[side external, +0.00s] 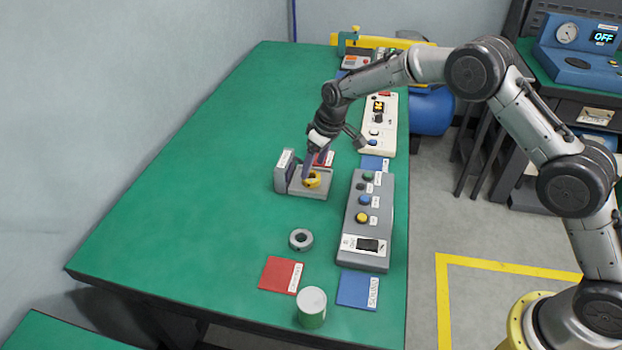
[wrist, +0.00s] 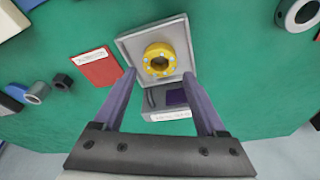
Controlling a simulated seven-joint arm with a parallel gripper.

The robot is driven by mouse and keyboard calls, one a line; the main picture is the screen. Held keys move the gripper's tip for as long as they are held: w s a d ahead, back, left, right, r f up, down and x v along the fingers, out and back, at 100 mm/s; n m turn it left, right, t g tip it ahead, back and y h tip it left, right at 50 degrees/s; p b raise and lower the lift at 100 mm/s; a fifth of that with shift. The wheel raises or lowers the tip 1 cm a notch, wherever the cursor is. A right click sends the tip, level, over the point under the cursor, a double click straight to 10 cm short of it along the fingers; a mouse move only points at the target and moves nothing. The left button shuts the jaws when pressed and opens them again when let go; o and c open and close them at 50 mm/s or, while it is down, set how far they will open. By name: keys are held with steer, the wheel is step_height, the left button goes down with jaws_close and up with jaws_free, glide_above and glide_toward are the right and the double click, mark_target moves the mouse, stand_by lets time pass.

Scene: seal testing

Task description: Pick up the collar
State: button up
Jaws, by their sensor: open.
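A yellow ring-shaped collar (side external: 313,185) with small studs on its face sits on the grey fixture (side external: 281,190). It also shows in the wrist view (wrist: 149,53), on the fixture's light square plate (wrist: 128,42). My gripper (side external: 311,177) is just above the fixture, pointing down, with its purple fingers apart. In the wrist view my gripper (wrist: 159,76) is open, with the collar in line with the gap between the fingertips. No contact can be made out. A plain grey ring (side external: 292,241) lies on the green table in front of the fixture.
A grey button box (side external: 351,215) stands right of the fixture, with a cream control box (side external: 388,142) behind. Red (side external: 277,276) and blue (side external: 358,291) labelled mats and a grey-topped cylinder (side external: 312,305) are at the front. The table's left side is clear.

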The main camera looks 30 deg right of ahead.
mark_target(312, 172)
steer(key=shift+x, duration=2)
steer(key=shift+s+d, duration=0.1)
jaws_close()
